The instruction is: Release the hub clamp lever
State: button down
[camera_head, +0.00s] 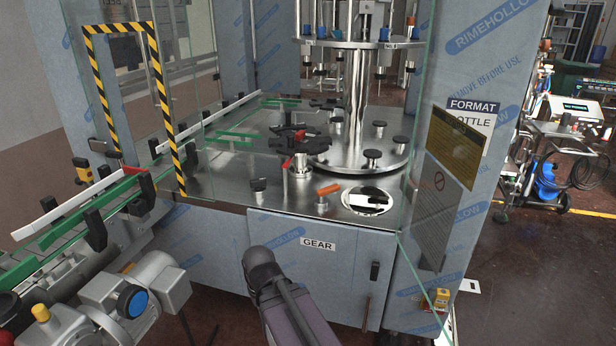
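A black star wheel (318,147) sits on a short metal hub (301,170) on the machine's steel deck, left of the large central column. A small red lever (287,162) shows at the hub, just under the star wheel's left edge; it looks like the clamp lever, but its exact position is too small to tell. A separate orange handle (328,188) lies on a short post nearer the deck's front edge. Part of my dark arm rises from the bottom middle, in front of the cabinet doors. My gripper is not visible.
Clear guard panels flank the deck; a yellow-black striped frame (89,100) surrounds the conveyor opening at left. A conveyor with green guide rails (75,215) enters there. Black-knobbed posts (372,155) and a round plate (367,200) occupy the deck. The deck's front looks open.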

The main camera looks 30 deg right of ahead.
aim_at(321, 194)
jog(key=z, duration=0.3)
jog(key=k, duration=0.7)
jog(key=z, duration=0.4)
jog(key=i, duration=1.05)
